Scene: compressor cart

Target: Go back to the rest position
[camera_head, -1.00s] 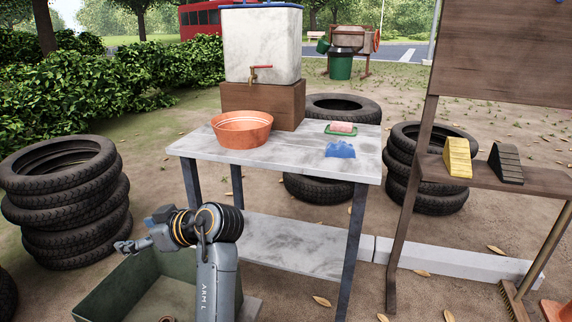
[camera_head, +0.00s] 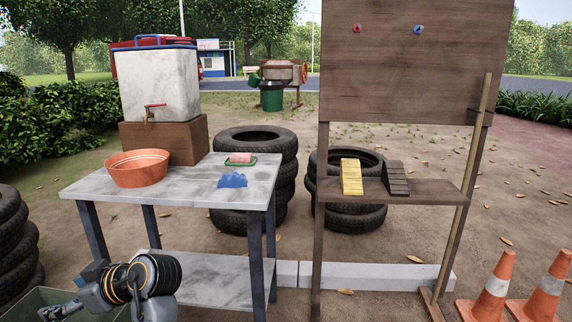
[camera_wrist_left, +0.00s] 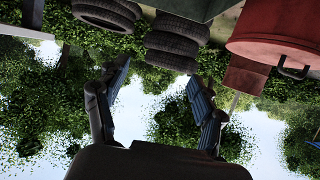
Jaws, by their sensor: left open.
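My left gripper (camera_head: 62,311) shows small at the lower left of the head view, over the green bin (camera_head: 22,301) in front of the table. In the left wrist view my left gripper (camera_wrist_left: 159,84) has its two dark fingers spread apart, with nothing between them but hedge and sky. The fingers touch nothing that I can see. My right gripper is in neither view.
A grey table (camera_head: 185,188) holds an orange basin (camera_head: 137,172), pink soap (camera_head: 240,158) and a blue cloth (camera_head: 232,181). A wooden board stand (camera_head: 400,75) with a shelf stands right of it. Traffic cones (camera_head: 492,290) stand at lower right. A red tank (camera_wrist_left: 270,35) shows in the wrist view.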

